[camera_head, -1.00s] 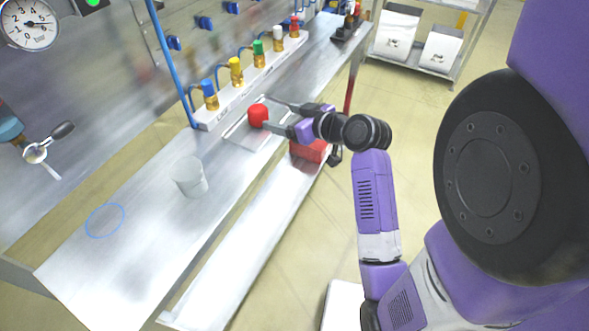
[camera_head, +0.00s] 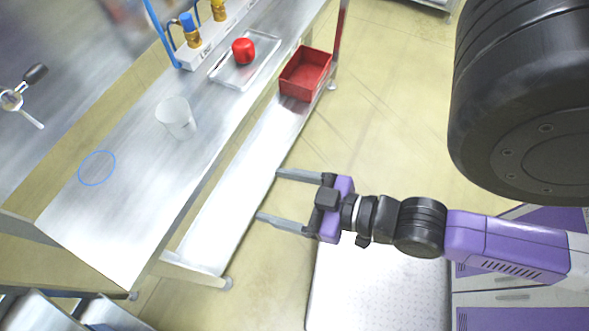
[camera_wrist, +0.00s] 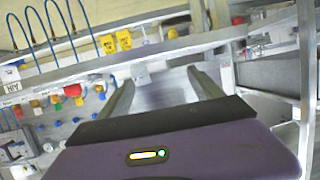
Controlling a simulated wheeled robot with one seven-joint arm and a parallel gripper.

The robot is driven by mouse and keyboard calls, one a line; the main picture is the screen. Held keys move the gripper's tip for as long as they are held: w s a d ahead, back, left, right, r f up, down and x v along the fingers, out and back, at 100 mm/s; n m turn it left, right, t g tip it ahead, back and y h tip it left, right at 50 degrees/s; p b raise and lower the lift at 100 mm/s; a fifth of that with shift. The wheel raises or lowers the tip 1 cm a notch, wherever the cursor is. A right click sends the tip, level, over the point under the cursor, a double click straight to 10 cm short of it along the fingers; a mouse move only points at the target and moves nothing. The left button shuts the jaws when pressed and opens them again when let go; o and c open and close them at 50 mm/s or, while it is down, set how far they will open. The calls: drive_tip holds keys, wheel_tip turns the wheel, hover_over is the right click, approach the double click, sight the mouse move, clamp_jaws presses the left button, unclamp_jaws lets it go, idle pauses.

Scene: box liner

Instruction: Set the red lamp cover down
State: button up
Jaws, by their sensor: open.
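The red lamp cover (camera_head: 243,50) sits on a shallow clear or metal tray (camera_head: 262,64) on the steel bench, near the valve strip. My gripper (camera_head: 268,196) is open and empty, well apart from the cover, out in front of the bench over its lower shelf edge. In the wrist view the two fingers of my gripper (camera_wrist: 160,88) are spread with nothing between them.
A white cup (camera_head: 175,118) and a blue ring mark (camera_head: 97,168) are on the steel bench (camera_head: 130,215). A red bin (camera_head: 305,73) stands on the lower shelf (camera_head: 225,205). Blue and yellow capped valves (camera_head: 189,30) line the back. The floor between is clear.

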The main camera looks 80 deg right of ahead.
drive_tip(key=s+a+r+n+y, duration=0.1)
drive_tip(key=s+a+r+y, duration=0.1)
drive_tip(key=s+a+r, duration=0.1)
drive_tip(key=shift+s+n+t, duration=0.15)
drive_tip(key=shift+n+t, duration=0.25)
drive_tip(key=shift+r, duration=0.1)
